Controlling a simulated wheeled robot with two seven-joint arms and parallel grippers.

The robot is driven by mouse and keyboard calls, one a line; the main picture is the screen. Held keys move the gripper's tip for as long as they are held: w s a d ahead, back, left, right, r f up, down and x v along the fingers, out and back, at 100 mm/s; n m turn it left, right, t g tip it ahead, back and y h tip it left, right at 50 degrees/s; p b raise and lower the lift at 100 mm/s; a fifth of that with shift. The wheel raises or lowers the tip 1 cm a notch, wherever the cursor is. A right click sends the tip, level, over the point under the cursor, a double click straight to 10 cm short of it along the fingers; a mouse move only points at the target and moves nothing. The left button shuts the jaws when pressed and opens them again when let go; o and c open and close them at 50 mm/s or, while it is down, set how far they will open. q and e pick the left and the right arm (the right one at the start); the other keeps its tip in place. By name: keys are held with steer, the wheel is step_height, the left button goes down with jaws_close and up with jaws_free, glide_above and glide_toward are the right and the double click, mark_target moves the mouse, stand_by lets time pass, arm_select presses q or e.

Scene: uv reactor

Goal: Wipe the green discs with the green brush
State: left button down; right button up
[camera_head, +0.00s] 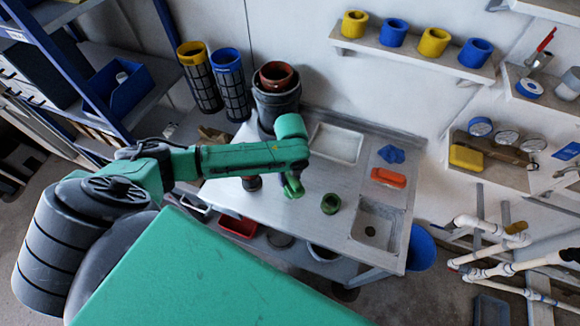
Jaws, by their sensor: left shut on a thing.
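My left arm reaches in from the left, over the grey worktable (310,225). Its gripper (290,186) points down and is shut on a green thing (294,190) that looks like the green brush, mostly hidden by the gripper. A short round green piece (330,203), which looks like a green disc or ring, sits on the table just right of the gripper, apart from it. No other green disc can be made out. My right gripper is not in view.
A blue piece (391,154) and a red piece (388,178) lie at the table's right, above a sink (376,226). A shallow tray (338,144) is at the back. A dark bucket (276,104) stands at the back left.

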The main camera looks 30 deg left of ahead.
arm_select(q)
step_height(320, 180, up, 2)
steer(key=shift+s+r+p, duration=0.1)
steer(key=shift+p, duration=0.6)
steer(key=shift+r, duration=0.75)
steer(key=shift+r+p, duration=0.3)
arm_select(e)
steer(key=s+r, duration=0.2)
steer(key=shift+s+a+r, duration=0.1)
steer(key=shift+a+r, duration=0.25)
